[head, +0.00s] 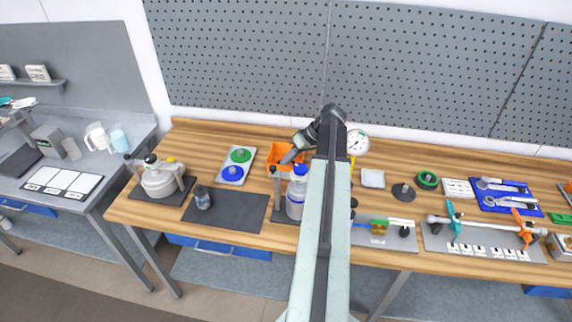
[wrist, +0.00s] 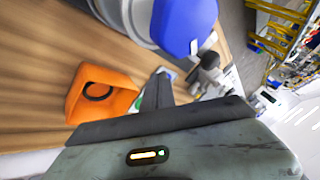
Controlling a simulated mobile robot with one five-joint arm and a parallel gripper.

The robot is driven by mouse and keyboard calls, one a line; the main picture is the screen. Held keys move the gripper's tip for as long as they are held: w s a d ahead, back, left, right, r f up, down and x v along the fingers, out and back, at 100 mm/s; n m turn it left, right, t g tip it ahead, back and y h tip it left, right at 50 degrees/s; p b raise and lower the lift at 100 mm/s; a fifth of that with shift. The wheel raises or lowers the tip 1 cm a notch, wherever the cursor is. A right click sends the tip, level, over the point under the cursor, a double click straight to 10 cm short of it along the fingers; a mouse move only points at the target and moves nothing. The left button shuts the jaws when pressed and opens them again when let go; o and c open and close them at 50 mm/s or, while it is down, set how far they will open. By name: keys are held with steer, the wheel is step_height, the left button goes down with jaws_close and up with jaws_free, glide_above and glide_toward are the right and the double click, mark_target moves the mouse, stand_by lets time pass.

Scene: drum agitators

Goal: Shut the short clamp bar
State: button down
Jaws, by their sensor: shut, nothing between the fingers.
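A white drum with a blue cap (head: 299,172) stands on a dark base in front of an orange bin, partly hidden behind my arm. The blue cap is large at the top of the wrist view (wrist: 185,25). A grey post (head: 277,183) stands at the drum's left. A dark knobbed fitting (wrist: 208,70) shows beside the cap in the wrist view. I cannot tell which part is the short clamp bar or how it stands. My gripper (head: 287,159) is shut and empty, pointing down and left over the orange bin. Its dark fingers also show in the wrist view (wrist: 162,82).
The orange bin (head: 274,152) is close to my gripper and holds a dark ring (wrist: 98,91). A white lidded vessel (head: 160,181) between posts stands at the left. A dark mat (head: 236,210) is mostly bare. A pressure gauge (head: 357,140) stands just right of my arm.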

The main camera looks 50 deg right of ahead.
steer(key=d+r+p, duration=0.7)
steer(key=r+p, duration=0.1)
steer(key=shift+s, duration=0.2)
steer(key=shift+f, duration=0.1)
